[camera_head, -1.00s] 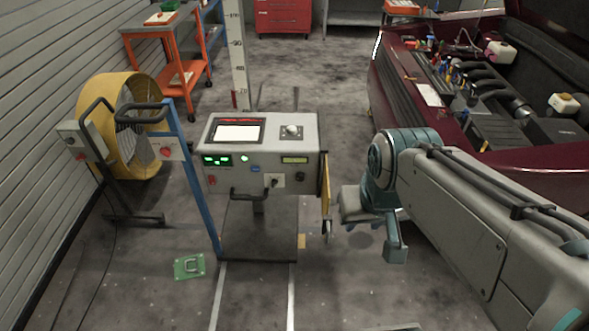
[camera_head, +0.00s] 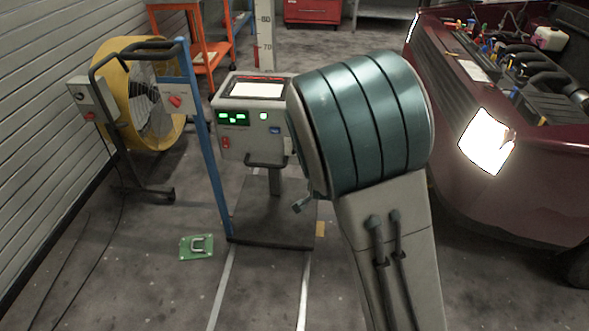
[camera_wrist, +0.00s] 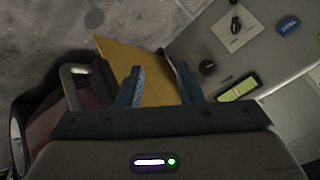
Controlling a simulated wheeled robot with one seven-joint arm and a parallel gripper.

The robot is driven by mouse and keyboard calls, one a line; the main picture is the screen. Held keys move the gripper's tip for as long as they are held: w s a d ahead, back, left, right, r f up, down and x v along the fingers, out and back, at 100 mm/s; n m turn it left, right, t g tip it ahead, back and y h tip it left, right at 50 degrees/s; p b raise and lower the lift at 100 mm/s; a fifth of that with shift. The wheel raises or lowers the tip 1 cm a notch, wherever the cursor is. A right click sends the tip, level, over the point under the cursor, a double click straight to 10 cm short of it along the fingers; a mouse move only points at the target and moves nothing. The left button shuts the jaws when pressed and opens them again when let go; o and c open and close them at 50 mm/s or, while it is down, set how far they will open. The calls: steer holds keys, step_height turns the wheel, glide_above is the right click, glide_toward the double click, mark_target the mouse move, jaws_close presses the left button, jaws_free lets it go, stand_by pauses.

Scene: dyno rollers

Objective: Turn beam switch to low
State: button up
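The tester box (camera_head: 240,138) stands on its stand in the middle of the head view. My arm covers its right side there, including the beam switch. In the wrist view, a black rotary switch (camera_wrist: 235,24) on a pale plate is at the upper right; it looks like the beam switch, but its marks are too small to read. A round black knob (camera_wrist: 207,67) is nearer, beside a lit yellow-green display (camera_wrist: 238,89). My gripper (camera_wrist: 160,85) is open and empty, with its fingertips to the lower left of the switch. My gripper is hidden or unclear in the head view.
A yellow board (camera_wrist: 130,78) lies beyond and between my fingers at the box's side. A blue button (camera_wrist: 288,25) is right of the switch. A blue post (camera_head: 207,140) and yellow fan (camera_head: 125,60) stand left; a dark red car (camera_head: 540,165) is right.

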steer(key=w+a+f+t+h+b, duration=0.1)
steer(key=w+a+f+t+b, duration=0.3)
steer(key=f+b, duration=0.3)
steer(key=t+y+b, duration=0.1)
steer(key=t+b, duration=0.2)
steer(key=t, duration=0.2)
glide_toward(295, 152)
steer(key=w, duration=0.2)
steer(key=w+b, duration=0.1)
steer(key=w, duration=0.2)
steer(key=w+b, duration=0.1)
steer(key=w, duration=0.2)
steer(key=shift+w+d+f, duration=0.2)
steer(key=shift+w+f, duration=0.05)
jaws_close()
